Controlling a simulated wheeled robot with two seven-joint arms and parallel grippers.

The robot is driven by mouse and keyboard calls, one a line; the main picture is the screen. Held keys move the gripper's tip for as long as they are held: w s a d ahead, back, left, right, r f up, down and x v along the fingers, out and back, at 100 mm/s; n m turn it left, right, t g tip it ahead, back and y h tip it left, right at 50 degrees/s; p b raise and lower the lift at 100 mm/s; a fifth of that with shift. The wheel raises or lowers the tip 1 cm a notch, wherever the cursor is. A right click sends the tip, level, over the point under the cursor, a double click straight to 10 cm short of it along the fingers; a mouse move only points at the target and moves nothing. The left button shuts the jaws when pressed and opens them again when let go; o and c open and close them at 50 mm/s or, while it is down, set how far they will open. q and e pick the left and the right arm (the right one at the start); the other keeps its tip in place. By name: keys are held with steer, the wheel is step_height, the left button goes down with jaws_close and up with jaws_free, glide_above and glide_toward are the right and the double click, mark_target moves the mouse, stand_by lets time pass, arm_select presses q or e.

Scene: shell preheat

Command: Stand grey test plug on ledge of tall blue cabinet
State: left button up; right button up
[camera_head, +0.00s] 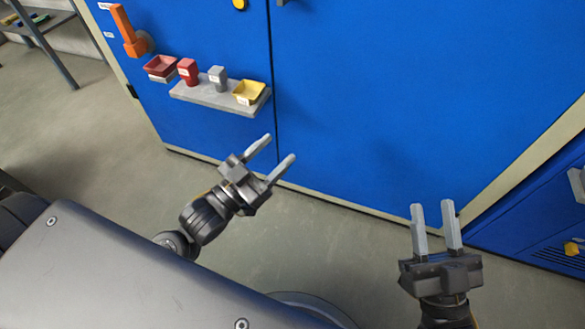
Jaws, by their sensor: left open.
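The grey test plug (217,76) stands upright on the light grey ledge (212,99) on the front of the tall blue cabinet (345,95). A red plug (187,71) stands to its left and a yellow tray (249,91) sits to its right. My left gripper (271,159) is open and empty, in front of the cabinet, below and to the right of the ledge. My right gripper (435,215) is apart from everything at the lower right, its two fingers side by side with a gap between them and nothing in it.
A red tray (162,66) sits on a small support left of the ledge. An orange handle (129,32) sticks out from the cabinet at the upper left. A lower blue cabinet (540,225) stands at the right. A table (38,27) is at the far left. The floor between is clear.

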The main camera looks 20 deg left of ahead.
arm_select(q)
steer(key=s+d+r+t+h, duration=0.1)
steer(key=s+d+r+h, duration=0.1)
steer(key=s+d+r, duration=0.4)
steer(key=shift+s+d+m+t+h, duration=0.3)
steer(key=shift+s+d+t, duration=0.1)
steer(key=shift+d, duration=0.45)
